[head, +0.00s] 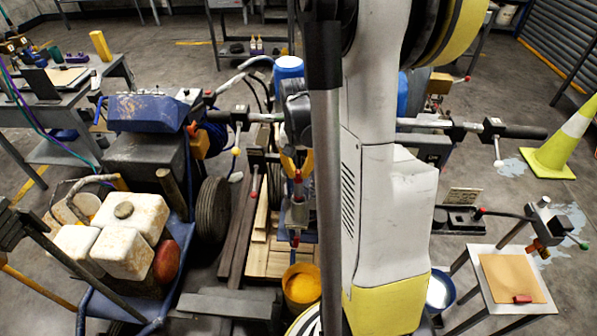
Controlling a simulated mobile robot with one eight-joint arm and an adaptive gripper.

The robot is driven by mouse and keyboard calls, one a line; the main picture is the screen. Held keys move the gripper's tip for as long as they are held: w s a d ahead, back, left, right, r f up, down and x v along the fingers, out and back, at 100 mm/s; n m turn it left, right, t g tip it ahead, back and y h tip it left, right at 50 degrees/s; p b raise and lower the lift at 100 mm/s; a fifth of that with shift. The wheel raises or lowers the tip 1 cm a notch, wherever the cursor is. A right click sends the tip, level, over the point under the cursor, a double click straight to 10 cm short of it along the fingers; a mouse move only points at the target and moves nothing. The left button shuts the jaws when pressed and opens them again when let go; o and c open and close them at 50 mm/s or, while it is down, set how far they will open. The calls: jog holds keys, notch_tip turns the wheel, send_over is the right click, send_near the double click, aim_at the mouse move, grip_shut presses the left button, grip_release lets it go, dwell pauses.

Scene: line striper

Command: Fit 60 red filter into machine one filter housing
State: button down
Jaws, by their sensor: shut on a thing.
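My gripper (297,168) is near the middle of the head view, just left of my white arm, with its orange-yellow fingers pointing down. It is shut on a small red piece, which looks like the red filter (298,177); any number on it is too small to read.
A yellow bucket (301,285) is below the gripper, near wooden planks (262,262). A small table (478,275) at right holds a tan board (513,278) and a red block (522,299). A cone (565,140) stands far right.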

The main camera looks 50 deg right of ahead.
aim_at(299, 194)
jog(key=shift+f+b, duration=4.55)
jog(key=shift+f, duration=0.4)
dwell(2.0)
jog(key=c, duration=1.1)
grip_release()
jog(key=shift+o, duration=0.2)
